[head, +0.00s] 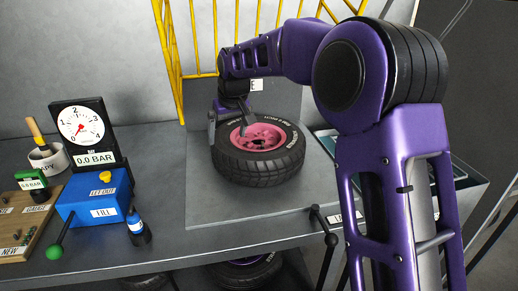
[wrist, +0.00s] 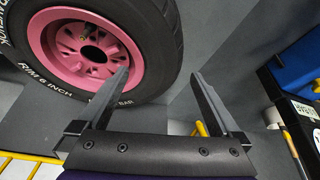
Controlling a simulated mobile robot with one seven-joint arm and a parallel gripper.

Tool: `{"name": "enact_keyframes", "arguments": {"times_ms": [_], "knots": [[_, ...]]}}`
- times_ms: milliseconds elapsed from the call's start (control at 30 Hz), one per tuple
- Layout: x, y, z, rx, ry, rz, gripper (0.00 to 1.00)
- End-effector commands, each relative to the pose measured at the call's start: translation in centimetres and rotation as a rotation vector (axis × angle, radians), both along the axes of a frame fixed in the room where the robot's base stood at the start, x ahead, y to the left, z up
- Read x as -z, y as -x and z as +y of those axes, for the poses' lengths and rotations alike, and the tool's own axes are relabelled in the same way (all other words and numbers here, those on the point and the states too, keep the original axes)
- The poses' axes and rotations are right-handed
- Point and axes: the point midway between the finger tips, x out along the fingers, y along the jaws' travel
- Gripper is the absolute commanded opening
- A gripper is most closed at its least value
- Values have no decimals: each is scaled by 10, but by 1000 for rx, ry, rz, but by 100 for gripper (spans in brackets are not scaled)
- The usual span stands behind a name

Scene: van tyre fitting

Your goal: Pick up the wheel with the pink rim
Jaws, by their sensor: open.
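The wheel with the pink rim (head: 258,152) lies flat on a grey plate on the bench in the head view. Its black tyre carries white lettering. In the wrist view the wheel (wrist: 92,52) fills the upper left, with the hub hole showing. My gripper (head: 228,122) is over the left rear part of the wheel in the head view. The left finger overlaps the tyre's edge in the picture, and the right finger is over grey surface. I cannot tell whether a finger touches the tyre.
A pressure gauge (head: 83,128) and a blue box (head: 93,199) with a green-knobbed lever stand left of the wheel. A small blue-topped bottle (head: 138,229) stands beside them. A yellow cage (head: 205,35) rises behind. Another wheel (head: 246,272) is below the bench. The plate's front is clear.

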Motion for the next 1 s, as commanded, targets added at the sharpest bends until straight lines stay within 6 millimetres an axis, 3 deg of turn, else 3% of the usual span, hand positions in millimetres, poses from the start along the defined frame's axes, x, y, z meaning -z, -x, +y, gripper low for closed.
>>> {"name": "enact_keyframes", "arguments": {"times_ms": [133,467,733,1000], "knots": [[27,-9,6,-2,0,1,100],[47,-17,10,-2,0,-1,100],[83,-31,18,-2,-1,-1,100],[88,-34,19,-2,-1,-3,100]]}}
